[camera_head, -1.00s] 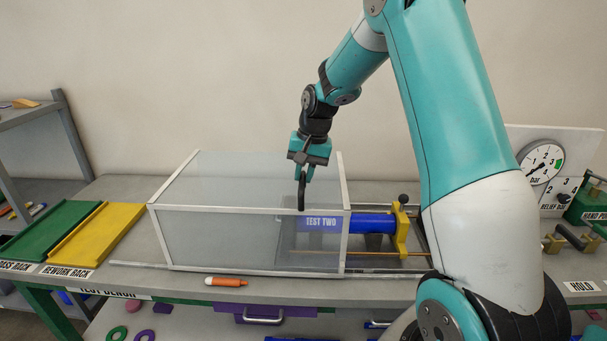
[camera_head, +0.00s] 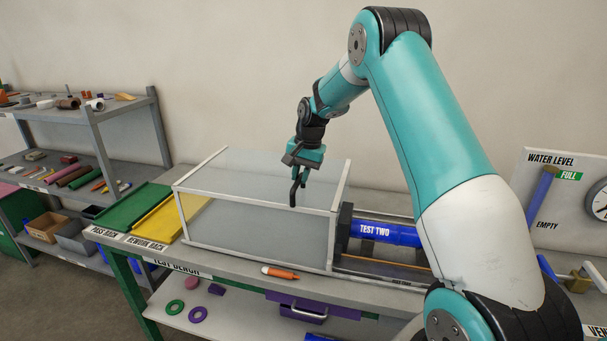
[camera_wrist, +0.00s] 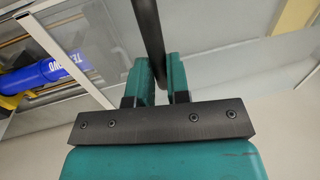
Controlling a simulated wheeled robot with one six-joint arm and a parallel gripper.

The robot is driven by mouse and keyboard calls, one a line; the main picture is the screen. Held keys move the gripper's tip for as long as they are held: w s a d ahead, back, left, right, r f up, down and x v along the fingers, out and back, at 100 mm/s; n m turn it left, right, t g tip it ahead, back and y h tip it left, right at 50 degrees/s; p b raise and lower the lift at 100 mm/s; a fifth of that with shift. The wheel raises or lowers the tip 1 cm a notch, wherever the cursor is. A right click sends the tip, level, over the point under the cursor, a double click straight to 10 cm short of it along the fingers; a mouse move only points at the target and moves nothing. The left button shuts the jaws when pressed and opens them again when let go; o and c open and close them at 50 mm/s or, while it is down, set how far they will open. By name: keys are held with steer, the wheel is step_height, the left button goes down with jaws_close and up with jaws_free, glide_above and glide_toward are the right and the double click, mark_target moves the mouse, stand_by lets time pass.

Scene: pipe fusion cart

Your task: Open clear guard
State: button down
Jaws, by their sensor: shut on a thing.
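The clear guard (camera_head: 258,196) is a box of clear panels in a pale metal frame on the test bench. It stands left of the blue pipe marked TEST TWO (camera_head: 388,232), which lies uncovered beyond its right end. In the wrist view, the handle (camera_wrist: 150,35) runs between my two teal fingers (camera_wrist: 160,80), and the blue pipe (camera_wrist: 45,74) shows at left. The handle's lower joint to the frame is hard to make out.
A yellow rack (camera_head: 157,225) and green rack (camera_head: 128,207) lie at the guard's left end. An orange marker (camera_head: 280,273) lies at the bench's front edge. A loaded shelf (camera_head: 90,110) stands far left. A water level board (camera_head: 560,195) stands at right.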

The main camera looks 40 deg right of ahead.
steer(key=shift+w+d+r, duration=0.15)
steer(key=shift+d+r, duration=0.05)
steer(key=c, duration=1.1)
jaws_free()
steer(key=shift+d+f, duration=0.1)
step_height(320, 180, up, 17)
steer(key=s+d+b, duration=0.1)
steer(key=s+b, duration=0.1)
steer(key=shift+s+d, duration=0.35)
steer(key=shift+s, duration=0.05)
